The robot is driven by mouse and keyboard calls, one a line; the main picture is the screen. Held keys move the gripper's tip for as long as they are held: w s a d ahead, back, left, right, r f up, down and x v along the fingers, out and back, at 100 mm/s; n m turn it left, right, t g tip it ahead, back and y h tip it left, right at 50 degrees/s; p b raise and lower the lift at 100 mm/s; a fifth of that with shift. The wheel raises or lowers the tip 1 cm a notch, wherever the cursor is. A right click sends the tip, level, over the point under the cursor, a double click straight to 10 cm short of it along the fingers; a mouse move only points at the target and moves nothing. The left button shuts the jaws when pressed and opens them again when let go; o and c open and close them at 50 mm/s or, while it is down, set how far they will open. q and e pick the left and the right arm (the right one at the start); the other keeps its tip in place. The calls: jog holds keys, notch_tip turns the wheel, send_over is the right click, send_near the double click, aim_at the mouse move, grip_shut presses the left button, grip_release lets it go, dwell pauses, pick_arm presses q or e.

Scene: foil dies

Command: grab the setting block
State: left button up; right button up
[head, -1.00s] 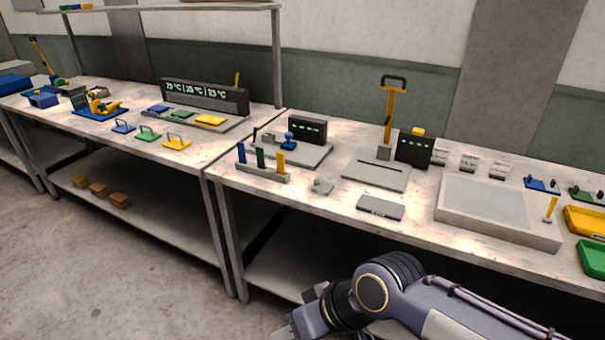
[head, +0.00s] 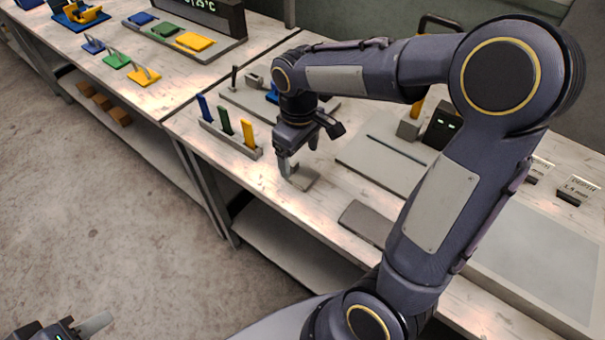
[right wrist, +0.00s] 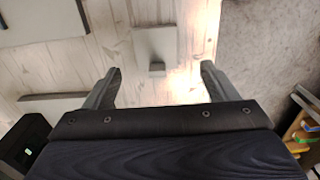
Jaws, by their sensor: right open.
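The small grey setting block, a flat plate with a short upright knob, stands near the front edge of the bench; its plate (head: 305,179) shows in the head view under my right gripper (head: 300,160). In the right wrist view the setting block (right wrist: 155,45) lies just ahead of the right gripper (right wrist: 159,82), whose two fingers are spread apart with nothing between them. The knob lies roughly midway across the gap. The gripper partly hides the block in the head view. My left gripper (head: 85,328) shows only partly at the bottom left corner, away from the bench.
A grey rack (head: 228,143) with blue, green and yellow upright pieces stands left of the block. A grey slab (head: 367,222) lies to the right, near the front edge. A slotted grey plate (head: 372,170) lies behind it. My right arm covers much of the bench's right side.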

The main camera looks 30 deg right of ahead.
aim_at(302, 174)
jog(key=f, duration=0.6)
jog(key=shift+d, duration=0.3)
jog(key=c, duration=1.3)
